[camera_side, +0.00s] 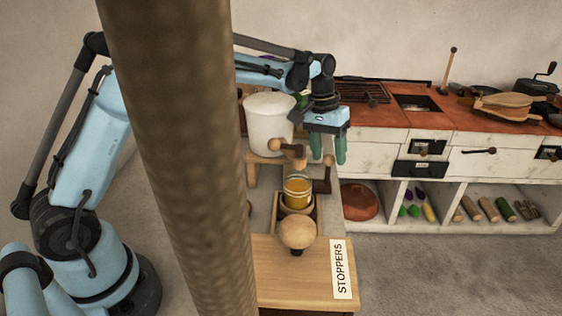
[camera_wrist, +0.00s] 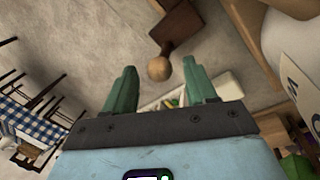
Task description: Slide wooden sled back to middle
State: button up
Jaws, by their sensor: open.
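A jar of orange-yellow contents (camera_side: 297,187) stands in a wooden holder (camera_side: 284,210) on a narrow track in the side view; this holder appears to be the wooden sled. A large pale wooden ball knob (camera_side: 297,233) is in front of it. Behind the jar are a wooden tap-like part with a ball end (camera_side: 275,146) and a dark brown lever (camera_side: 322,184) with a ball knob. My gripper (camera_side: 328,160) is open and empty, pointing down above and right of the jar. In the wrist view, a ball knob (camera_wrist: 159,68) on a dark brown lever (camera_wrist: 178,24) shows between the fingertips (camera_wrist: 160,72); contact is unclear.
A white pot (camera_side: 268,122) stands on a wooden stand left of my gripper. A wooden box top labelled STOPPERS (camera_side: 342,269) is in front. A counter with a red-brown top (camera_side: 375,116) stands behind right. A thick brown post (camera_side: 170,150) blocks part of the side view.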

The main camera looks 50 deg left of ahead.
jog(key=shift+d+f, duration=0.1)
jog(key=shift+f, duration=0.2)
grip_shut()
jog(key=s+d, duration=0.3)
dwell(0.5)
grip_release()
notch_tip(320, 180, up, 12)
jog(key=a, duration=0.2)
jog(key=shift+s, duration=0.3)
